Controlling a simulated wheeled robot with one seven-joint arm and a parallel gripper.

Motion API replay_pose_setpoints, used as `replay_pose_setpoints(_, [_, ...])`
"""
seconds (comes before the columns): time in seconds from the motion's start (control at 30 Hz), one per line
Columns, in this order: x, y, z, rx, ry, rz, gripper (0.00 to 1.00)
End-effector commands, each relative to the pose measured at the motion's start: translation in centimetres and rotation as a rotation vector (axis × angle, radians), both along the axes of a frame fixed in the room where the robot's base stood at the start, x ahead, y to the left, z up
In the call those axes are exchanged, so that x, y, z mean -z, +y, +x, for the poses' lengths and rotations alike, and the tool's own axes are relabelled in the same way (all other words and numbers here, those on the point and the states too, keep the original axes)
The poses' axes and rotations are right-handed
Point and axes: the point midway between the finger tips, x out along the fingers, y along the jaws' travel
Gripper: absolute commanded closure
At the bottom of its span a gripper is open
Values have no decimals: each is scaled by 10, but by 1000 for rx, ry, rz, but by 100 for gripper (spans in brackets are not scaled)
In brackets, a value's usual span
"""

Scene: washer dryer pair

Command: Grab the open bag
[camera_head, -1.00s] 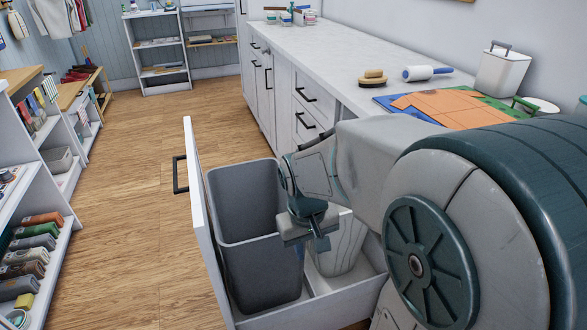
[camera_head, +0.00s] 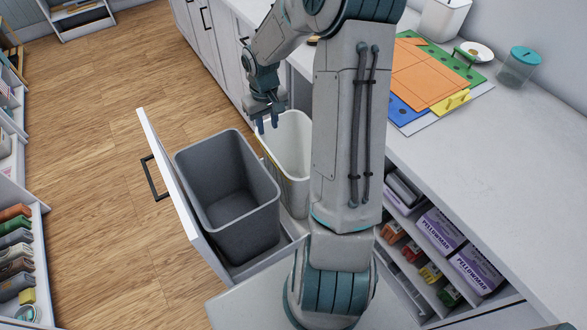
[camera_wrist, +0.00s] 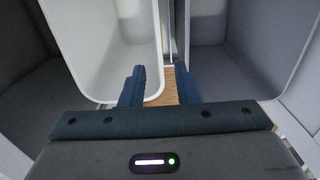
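A white, open-topped container (camera_head: 291,150) with a pale, slightly marked side stands in the pulled-out drawer. Nothing is held.
A grey bin (camera_head: 228,195) stands in the same drawer, left of the white container. The drawer front (camera_head: 180,190) sticks out over the wooden floor. Shelves with boxes (camera_head: 445,230) lie right of my arm under the white counter (camera_head: 500,150). Open floor lies left.

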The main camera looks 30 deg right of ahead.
Motion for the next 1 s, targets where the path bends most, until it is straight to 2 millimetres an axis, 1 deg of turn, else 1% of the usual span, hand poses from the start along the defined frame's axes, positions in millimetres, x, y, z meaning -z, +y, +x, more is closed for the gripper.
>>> replay_pose_setpoints(0.03, [12,0,-1,0,6,3,71])
replay_pose_setpoints(0.1, [28,0,-1,0,6,3,71])
replay_pose_setpoints(0.2, [47,0,-2,0,6,3,71])
replay_pose_setpoints(0.3, [62,1,-1,-1,4,2,71])
replay_pose_setpoints(0.4, [70,1,-1,-2,3,1,71])
replay_pose_setpoints(0.57, [79,0,0,-3,3,1,71])
replay_pose_setpoints(0.83, [115,-4,2,-3,4,1,71])
replay_pose_setpoints(0.9, [121,-4,2,-4,3,1,71])
replay_pose_setpoints(1.0, [125,-4,2,-3,1,0,71])
